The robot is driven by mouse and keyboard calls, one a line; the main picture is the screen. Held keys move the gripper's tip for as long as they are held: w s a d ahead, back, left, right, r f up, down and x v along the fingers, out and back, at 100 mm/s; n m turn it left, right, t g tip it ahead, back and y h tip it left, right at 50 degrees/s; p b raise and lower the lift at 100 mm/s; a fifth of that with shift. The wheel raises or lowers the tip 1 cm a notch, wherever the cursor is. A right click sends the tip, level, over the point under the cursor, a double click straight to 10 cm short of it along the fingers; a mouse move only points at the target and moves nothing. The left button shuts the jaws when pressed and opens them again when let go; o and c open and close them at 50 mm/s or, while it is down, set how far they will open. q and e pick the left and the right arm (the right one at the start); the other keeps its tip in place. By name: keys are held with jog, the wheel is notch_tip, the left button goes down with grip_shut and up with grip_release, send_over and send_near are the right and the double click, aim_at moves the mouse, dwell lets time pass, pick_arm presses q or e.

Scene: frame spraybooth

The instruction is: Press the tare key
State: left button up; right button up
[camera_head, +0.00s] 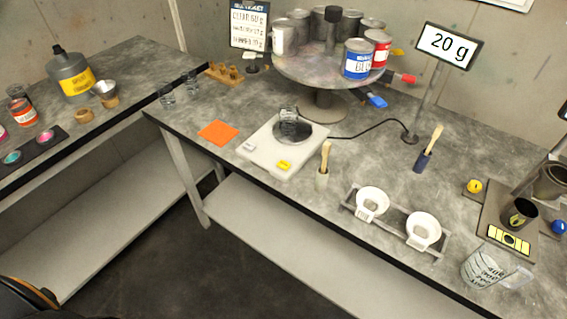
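A white scale (262,155) sits on the grey table near the middle. Its front edge carries a yellow key (285,164) at the right and a pale key (249,147) at the left. The lettering on both is too small to read, so I cannot tell which is the tare key. A small clear cup (288,114) seems to stand on the scale's round metal pan (294,134). A cable runs from the scale to a display (449,45) on a post, which reads "20 g". Neither of my grippers is in view.
An orange square (218,132) lies left of the scale. A brush in a pale holder (322,180) stands close to its right front. Behind is a round turntable (300,68) with several cans. Two white cups (423,230) sit in a rack at the front right.

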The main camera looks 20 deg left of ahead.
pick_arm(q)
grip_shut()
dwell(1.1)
